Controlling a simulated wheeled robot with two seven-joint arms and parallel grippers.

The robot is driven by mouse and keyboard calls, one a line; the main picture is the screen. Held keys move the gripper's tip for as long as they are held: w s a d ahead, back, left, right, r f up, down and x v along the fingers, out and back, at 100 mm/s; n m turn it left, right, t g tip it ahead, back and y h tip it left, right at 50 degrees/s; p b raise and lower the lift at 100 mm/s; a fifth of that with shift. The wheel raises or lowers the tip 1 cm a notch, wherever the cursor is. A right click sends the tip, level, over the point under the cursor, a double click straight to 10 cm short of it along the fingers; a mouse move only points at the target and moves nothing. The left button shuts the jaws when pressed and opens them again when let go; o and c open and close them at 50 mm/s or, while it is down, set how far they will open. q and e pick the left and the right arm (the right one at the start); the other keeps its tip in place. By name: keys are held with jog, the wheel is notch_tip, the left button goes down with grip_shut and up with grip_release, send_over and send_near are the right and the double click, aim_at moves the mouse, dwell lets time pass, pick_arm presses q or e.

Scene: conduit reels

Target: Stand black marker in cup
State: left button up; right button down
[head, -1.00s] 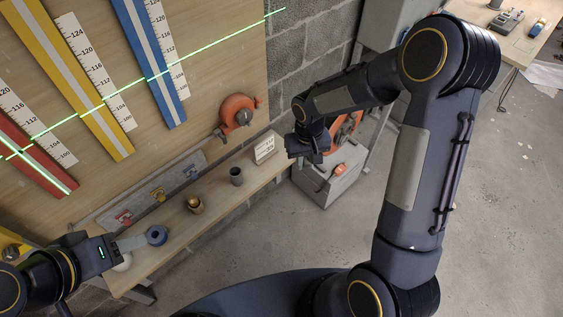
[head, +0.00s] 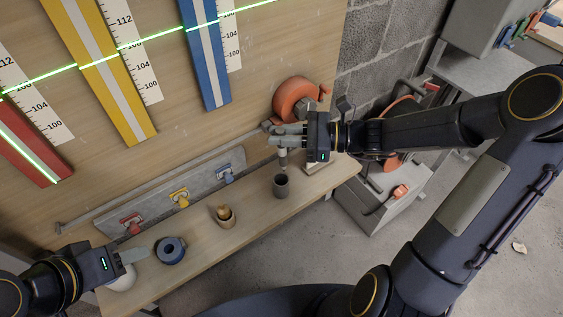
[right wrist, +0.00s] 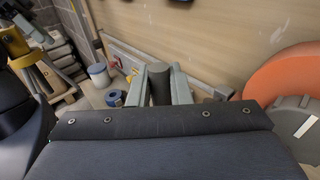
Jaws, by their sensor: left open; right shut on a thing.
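My left gripper (head: 132,257) is open and empty at the bench's left end.
A tan pot (head: 226,216) with something yellowish inside and a blue tape roll (head: 171,250) stand along the bench (head: 198,258). A white rounded thing (head: 121,279) is by my left gripper. An orange reel (head: 296,99) sits on the board behind my right gripper.

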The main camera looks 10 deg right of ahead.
pick_arm(q)
notch_tip(320, 180, down, 12)
jog(key=b, duration=1.1)
jog(key=shift+w+a, duration=0.25)
jog(key=shift+w, duration=0.1)
pick_arm(e)
jog(key=shift+m+t, duration=0.5)
jog(key=shift+t, duration=0.4)
jog(key=shift+w+d+f, duration=0.1)
jog(key=shift+w+f, duration=0.25)
jog(key=shift+f, duration=1.9)
jog(key=shift+w+d+f, duration=0.1)
jog(key=shift+w+f, duration=0.25)
jog(key=shift+f, duration=1.85)
jog(key=shift+w+d+f, duration=0.1)
jog(key=shift+w+f, duration=0.25)
jog(key=shift+f, duration=1.9)
pick_arm(q)
jog(key=shift+f, duration=0.1)
pick_arm(e)
jog(key=c, duration=1.3)
grip_release()
jog(key=shift+o, duration=0.2)
